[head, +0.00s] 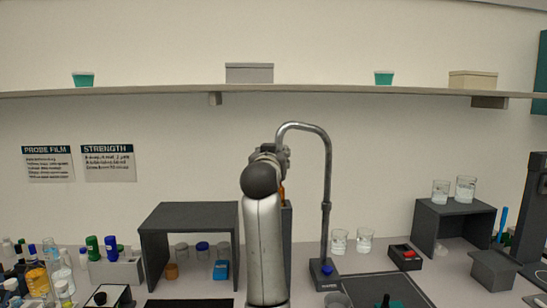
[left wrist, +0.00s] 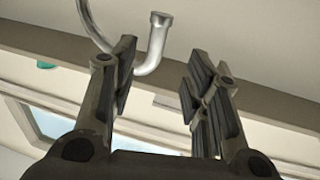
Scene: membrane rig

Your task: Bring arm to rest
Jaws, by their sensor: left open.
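My arm (head: 264,245) stands upright in the middle of the head view, in front of the bench. Its dark rounded joint is near the top, and the gripper is mostly hidden there, close to the curved grey pipe (head: 327,170). In the left wrist view my left gripper (left wrist: 162,85) is open, with nothing between its fingers. The pipe's end (left wrist: 158,35) shows beyond the fingers, and I cannot tell how far away it is. My right gripper is in neither view.
A long wall shelf (head: 150,92) runs above. A dark stand (head: 190,212) is left of my arm, with bottles (head: 92,248) farther left. Beakers (head: 364,240), a red-topped box (head: 405,257) and a second stand (head: 455,218) are to the right.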

